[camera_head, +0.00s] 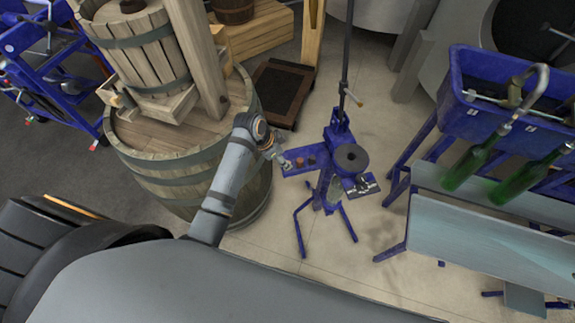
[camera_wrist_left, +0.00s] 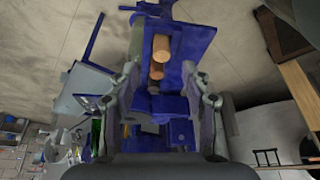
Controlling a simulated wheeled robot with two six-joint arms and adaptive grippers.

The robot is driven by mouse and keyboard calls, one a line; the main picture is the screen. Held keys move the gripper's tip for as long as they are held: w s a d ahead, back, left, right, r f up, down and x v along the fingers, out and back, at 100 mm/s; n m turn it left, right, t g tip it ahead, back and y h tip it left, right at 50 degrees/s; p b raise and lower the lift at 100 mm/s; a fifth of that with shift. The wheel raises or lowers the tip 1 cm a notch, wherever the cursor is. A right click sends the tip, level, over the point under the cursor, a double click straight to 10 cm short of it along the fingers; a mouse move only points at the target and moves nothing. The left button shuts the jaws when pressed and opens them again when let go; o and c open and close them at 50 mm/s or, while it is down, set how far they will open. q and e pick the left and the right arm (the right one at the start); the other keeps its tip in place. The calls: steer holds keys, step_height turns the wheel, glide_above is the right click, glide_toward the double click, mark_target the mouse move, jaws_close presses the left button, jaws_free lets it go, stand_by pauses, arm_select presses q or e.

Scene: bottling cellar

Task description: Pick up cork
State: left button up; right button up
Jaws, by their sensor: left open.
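Two brown corks stand out on the blue tray (camera_head: 289,171) of a blue corking stand. In the head view one cork (camera_head: 300,162) is closer to my gripper and the other cork (camera_head: 312,160) is just to its right. In the left wrist view an orange-tan cork (camera_wrist_left: 161,46) and a redder cork (camera_wrist_left: 156,72) show in line on the blue surface. My left gripper (camera_head: 281,158) is at the tray's left end, open and empty. In the wrist view its two fingers (camera_wrist_left: 159,73) are on either side of the line of corks, with no visible contact.
A wooden barrel (camera_head: 170,158) with a press on top stands left of my arm. The stand's upright post (camera_head: 345,60) and a dark round disc (camera_head: 350,158) are right of the corks.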

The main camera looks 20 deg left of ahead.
arm_select(q)
steer(key=x, duration=0.5)
steer(key=shift+s+a, duration=0.1)
steer(key=shift+a, duration=0.15)
steer(key=c, duration=0.8)
